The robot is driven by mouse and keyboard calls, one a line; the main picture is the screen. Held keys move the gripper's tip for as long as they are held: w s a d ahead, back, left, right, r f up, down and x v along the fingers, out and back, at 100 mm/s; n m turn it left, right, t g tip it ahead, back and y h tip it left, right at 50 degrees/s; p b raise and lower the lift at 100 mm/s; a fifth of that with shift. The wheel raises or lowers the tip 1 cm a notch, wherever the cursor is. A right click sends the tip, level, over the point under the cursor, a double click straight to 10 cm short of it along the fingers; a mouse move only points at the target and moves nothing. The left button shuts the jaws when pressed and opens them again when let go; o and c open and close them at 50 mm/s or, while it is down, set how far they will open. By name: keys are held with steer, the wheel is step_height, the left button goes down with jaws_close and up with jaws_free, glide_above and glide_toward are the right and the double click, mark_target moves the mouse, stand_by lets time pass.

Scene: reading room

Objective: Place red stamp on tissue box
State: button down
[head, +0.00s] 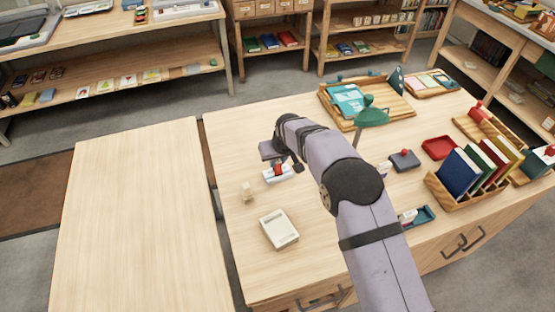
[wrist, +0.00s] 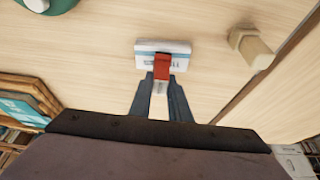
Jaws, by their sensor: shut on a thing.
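The red stamp (wrist: 161,68) is between my fingertips (wrist: 160,88) in the wrist view, with a pale part lower down between the fingers. My gripper is shut on it. The white and blue tissue box (wrist: 147,48) is directly beyond the stamp, which overlaps it in the picture; I cannot tell whether they touch. In the head view my gripper (head: 285,164) is over the tissue box (head: 270,178) on the table's left part, and the red of the stamp (head: 278,170) shows just above the box.
A pale wooden piece (head: 248,193) stands left of the box, and a white tray (head: 279,229) lies nearer. A green lamp (head: 372,117), a wooden tray (head: 392,107), a red tray (head: 438,148) and a book rack (head: 437,190) stand to the right. The left table (head: 135,220) is bare.

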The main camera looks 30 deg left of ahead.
steer(key=shift+f, duration=0.15)
steer(key=c, duration=1.7)
jaws_free()
steer(key=shift+o, duration=0.2)
steer(key=shift+r, duration=0.3)
steer(key=b+v, duration=0.3)
steer(key=v, duration=0.9)
steer(key=shift+f, duration=0.1)
